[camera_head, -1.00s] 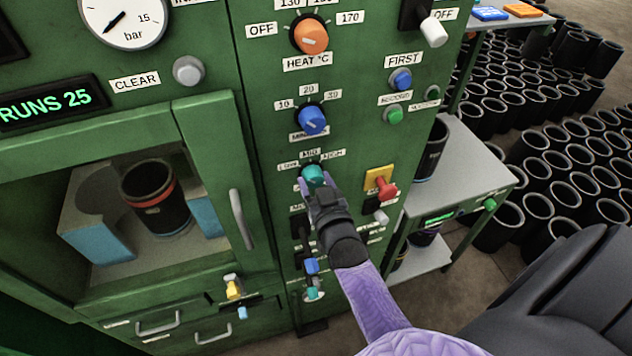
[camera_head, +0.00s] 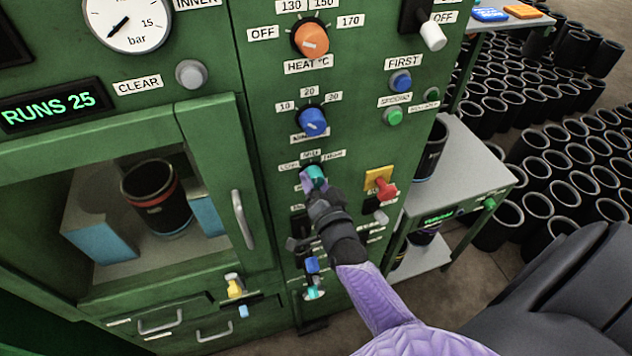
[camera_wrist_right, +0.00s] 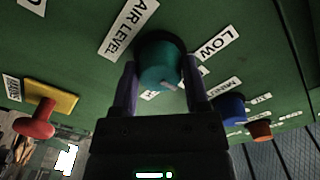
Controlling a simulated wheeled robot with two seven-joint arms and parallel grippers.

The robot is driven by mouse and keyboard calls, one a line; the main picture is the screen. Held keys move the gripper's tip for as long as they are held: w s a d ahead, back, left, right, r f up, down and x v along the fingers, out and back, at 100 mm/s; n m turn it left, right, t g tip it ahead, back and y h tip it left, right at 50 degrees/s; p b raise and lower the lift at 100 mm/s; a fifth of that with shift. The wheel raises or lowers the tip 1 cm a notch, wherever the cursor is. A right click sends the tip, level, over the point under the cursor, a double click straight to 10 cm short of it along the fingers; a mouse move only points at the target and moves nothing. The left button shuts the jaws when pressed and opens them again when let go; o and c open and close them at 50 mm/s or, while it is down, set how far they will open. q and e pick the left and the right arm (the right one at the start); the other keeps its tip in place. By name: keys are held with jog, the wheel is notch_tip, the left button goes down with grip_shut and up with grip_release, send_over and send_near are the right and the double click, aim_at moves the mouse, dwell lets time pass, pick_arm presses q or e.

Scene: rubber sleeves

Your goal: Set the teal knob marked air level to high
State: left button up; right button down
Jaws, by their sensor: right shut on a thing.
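The teal air level knob (camera_head: 316,172) is on the green panel, below the blue minutes knob, with LOW, MID and HIGH labels around its top. My right gripper (camera_head: 312,184) is shut on it, its purple arm coming up from below. In the right wrist view the teal knob (camera_wrist_right: 157,66) sits between the two fingers of my right gripper (camera_wrist_right: 160,78), beside the AIR LEVEL (camera_wrist_right: 128,30) and LOW (camera_wrist_right: 214,45) labels. A pale mark shows on the knob's lower edge there; I cannot tell which label it points at. My left gripper is not in view.
The orange heat knob (camera_head: 310,40) and blue minutes knob (camera_head: 313,122) are above. A red knob on a yellow plate (camera_head: 379,181) is close on the right. The door handle (camera_head: 242,220) projects on the left. A grey side table (camera_head: 470,165) stands at right.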

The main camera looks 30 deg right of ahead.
jog(key=m, duration=0.4)
jog(key=shift+m, duration=0.3)
jog(key=m+b, duration=0.1)
jog(key=m, duration=0.3)
jog(key=shift+m, duration=0.3)
jog(key=shift+c, duration=0.4)
grip_release()
jog(key=shift+r, duration=0.1)
jog(key=v, duration=1)
jog(key=shift+m, duration=0.3)
